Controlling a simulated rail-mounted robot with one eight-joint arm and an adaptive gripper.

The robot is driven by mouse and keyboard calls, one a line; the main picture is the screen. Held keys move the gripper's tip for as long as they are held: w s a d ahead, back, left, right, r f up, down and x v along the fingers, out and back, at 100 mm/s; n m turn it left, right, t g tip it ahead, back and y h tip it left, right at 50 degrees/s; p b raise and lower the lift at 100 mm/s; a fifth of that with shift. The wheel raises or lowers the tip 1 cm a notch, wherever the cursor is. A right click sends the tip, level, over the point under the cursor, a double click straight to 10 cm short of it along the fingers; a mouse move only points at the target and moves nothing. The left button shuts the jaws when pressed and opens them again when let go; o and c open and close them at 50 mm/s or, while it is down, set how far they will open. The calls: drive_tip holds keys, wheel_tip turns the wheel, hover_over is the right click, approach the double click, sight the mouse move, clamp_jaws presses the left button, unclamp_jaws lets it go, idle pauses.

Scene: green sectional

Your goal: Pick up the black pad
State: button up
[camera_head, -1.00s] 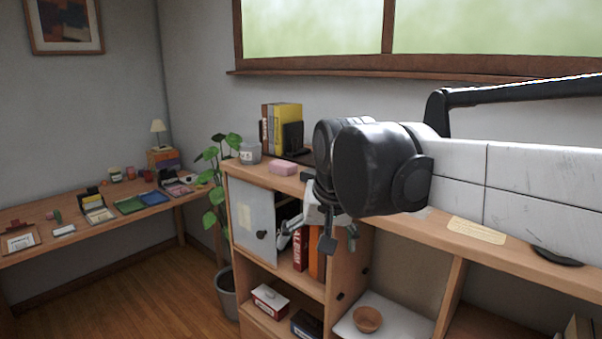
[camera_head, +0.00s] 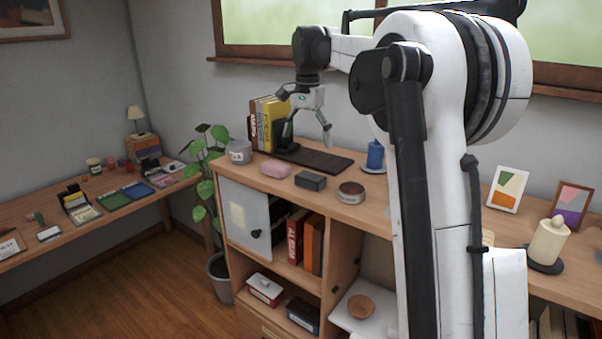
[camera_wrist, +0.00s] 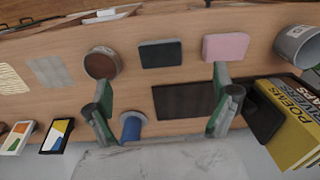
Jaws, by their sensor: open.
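A dark, flat rectangular pad (camera_head: 322,159) lies on the cabinet top by the books; it also shows in the wrist view (camera_wrist: 180,101), partly behind a finger. A small dark grey block (camera_head: 310,181) lies in front of it, also in the wrist view (camera_wrist: 160,53). Which of the two is the black pad I cannot tell for sure. My gripper (camera_head: 308,140) is open and empty, pointing down above the flat pad. In the wrist view its fingers (camera_wrist: 163,86) are spread wide, apart from both.
Upright books (camera_head: 268,120) and a black bookend (camera_wrist: 265,113) stand at one end of the flat pad, a blue object (camera_head: 375,155) at the other. A pink block (camera_head: 275,169), grey cup (camera_head: 239,152) and round tin (camera_head: 351,192) are close by.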

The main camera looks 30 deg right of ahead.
drive_tip(key=w+d, duration=0.1)
drive_tip(key=p, duration=0.1)
hover_over(311, 175)
drive_tip(key=shift+m, duration=0.3)
drive_tip(key=f, duration=0.8)
drive_tip(key=shift+a+f, duration=0.15)
drive_tip(key=shift+a, duration=0.25)
drive_tip(key=shift+s+d+f+p, duration=0.15)
drive_tip(key=shift+f+p, duration=0.25)
drive_tip(key=shift+f, duration=0.95)
drive_tip(key=shift+w+d+f+p, duration=0.1)
drive_tip(key=shift+f+p, duration=0.3)
drive_tip(key=shift+f, duration=0.95)
drive_tip(key=shift+c, duration=0.3)
drive_tip(key=c, duration=1)
